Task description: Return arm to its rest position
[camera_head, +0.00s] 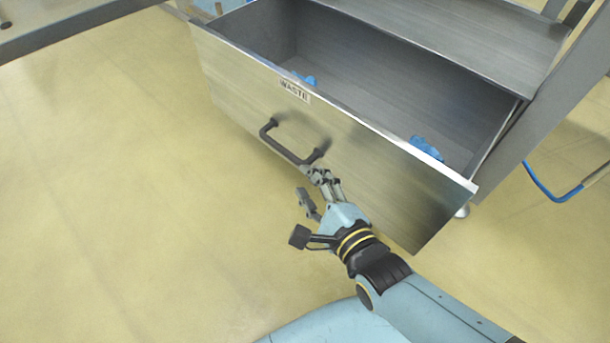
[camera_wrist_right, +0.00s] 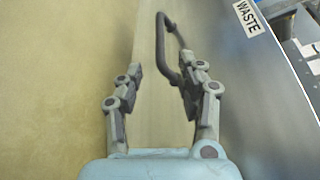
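My right gripper (camera_head: 313,188) is in front of the open metal drawer (camera_head: 380,165), close to the right end of its dark handle (camera_head: 290,145). In the right wrist view my right gripper (camera_wrist_right: 160,85) has its two fingers spread wide with nothing between them. The handle (camera_wrist_right: 166,50) shows beyond the fingertips, nearer the right finger, and does not appear gripped. The drawer front (camera_wrist_right: 260,110) runs along the right side of that view. My left gripper is not in the head view.
The drawer is labelled WASTE (camera_head: 295,91) and holds blue items, one at the left (camera_head: 304,78) and one at the right (camera_head: 426,147). A grey cabinet frame (camera_head: 550,110) stands at the right. A blue hose (camera_head: 550,190) is beyond it. The floor (camera_head: 120,190) at the left is clear.

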